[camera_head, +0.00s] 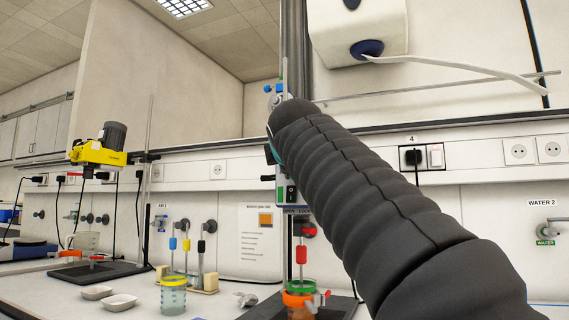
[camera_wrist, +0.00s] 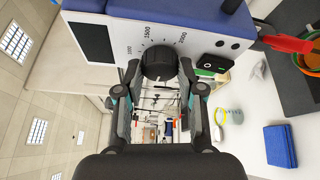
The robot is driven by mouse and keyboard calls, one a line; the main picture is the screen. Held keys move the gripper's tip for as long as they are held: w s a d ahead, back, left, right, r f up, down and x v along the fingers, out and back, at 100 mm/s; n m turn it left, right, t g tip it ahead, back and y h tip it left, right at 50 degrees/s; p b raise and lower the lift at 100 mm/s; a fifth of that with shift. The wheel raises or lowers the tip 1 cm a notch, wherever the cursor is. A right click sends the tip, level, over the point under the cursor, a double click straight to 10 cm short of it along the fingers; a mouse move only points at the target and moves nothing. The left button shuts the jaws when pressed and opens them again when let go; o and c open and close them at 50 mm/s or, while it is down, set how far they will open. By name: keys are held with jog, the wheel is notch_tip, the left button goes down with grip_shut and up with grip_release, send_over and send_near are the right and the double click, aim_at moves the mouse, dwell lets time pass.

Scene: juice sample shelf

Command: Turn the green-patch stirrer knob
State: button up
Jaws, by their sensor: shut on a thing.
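The black round stirrer knob (camera_wrist: 158,62) sits on the pale face of a stirrer housing (camera_wrist: 205,42) with a blue edge, in the wrist view. A printed scale with 1000, 1500 and 2000 curves around it. In the head view, the stirrer (camera_head: 282,192) is mostly hidden behind my dark arm, and the knob and fingertips are hidden.
A yellow stirrer (camera_head: 98,153) stands at the left on its own rod. Below my stirrer is an orange vessel (camera_head: 298,298) with a red clamp. A white dispenser (camera_head: 357,30) hangs above.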

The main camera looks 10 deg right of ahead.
jog(key=n+g, duration=0.1)
jog(key=n, duration=0.1)
jog(key=n+g, duration=0.1)
jog(key=n, duration=0.1)
jog(key=shift+w+a+r+h, duration=0.1)
jog(key=shift+r+h, duration=0.05)
jog(key=shift+h, duration=0.15)
jog(key=shift+n+g, duration=0.4)
jog(key=shift+n, duration=0.3)
dwell(0.3)
jog(key=o, duration=1.1)
jog(key=shift+o, duration=0.2)
jog(key=shift+r, duration=0.1)
jog(key=v, duration=1.2)
jog(key=shift+a, duration=0.1)
